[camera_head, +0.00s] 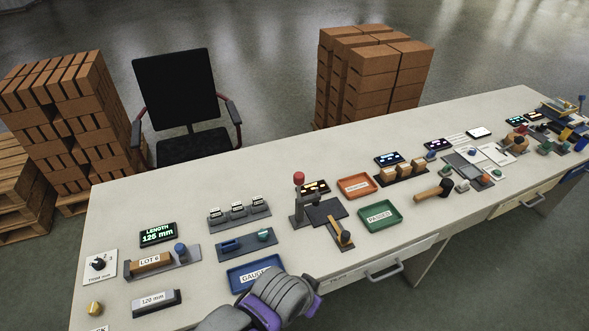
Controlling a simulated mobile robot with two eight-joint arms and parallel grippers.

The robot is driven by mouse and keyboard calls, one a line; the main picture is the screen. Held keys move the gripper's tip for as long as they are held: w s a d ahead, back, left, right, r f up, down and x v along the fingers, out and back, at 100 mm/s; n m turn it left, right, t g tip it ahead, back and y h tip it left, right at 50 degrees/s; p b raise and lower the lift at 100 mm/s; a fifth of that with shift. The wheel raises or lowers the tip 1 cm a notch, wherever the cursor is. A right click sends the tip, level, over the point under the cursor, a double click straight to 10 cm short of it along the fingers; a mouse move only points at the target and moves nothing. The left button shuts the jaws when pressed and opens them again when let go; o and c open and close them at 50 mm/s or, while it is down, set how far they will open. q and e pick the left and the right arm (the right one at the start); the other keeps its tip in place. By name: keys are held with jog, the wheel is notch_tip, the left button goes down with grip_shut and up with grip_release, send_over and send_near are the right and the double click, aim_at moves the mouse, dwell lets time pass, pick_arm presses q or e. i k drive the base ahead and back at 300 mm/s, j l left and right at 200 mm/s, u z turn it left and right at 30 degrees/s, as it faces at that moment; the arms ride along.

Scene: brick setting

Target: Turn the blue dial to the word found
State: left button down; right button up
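A small blue round knob (180,249) stands at the right end of a grey holder on the left part of the table. I cannot tell whether it is the dial, and no word beside it is readable. Another small blue piece (430,155) stands farther right, too small to make out. A black knob (98,264) sits on a white plate with small print at the far left. A grey and purple part of my arm shows at the bottom edge, apart from these knobs. No fingertips of either gripper are visible.
A wooden block marked LOT 6 (150,262), a green-lit display (158,233), a yellow knob (94,308) and a blue tray (255,275) crowd the left. An upright lever with a red top (298,178), orange tray (356,186) and green tray (380,216) stand mid-table. A chair (185,105) is behind.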

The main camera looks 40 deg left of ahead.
aim_at(472, 152)
jog(key=u, duration=2.65)
jog(key=z, duration=2.6)
jog(key=i+l+u, duration=0.15)
jog(key=u, duration=0.3)
jog(key=i+l+u, duration=0.15)
jog(key=u, duration=0.35)
jog(key=i+l+u, duration=0.1)
jog(key=l+u, duration=0.15)
jog(key=u, duration=0.2)
jog(key=i+l+u, duration=0.1)
jog(key=l+u, duration=0.15)
jog(key=l, duration=0.25)
jog(key=l+u, duration=0.2)
jog(key=l, duration=0.3)
jog(key=i, duration=0.05)
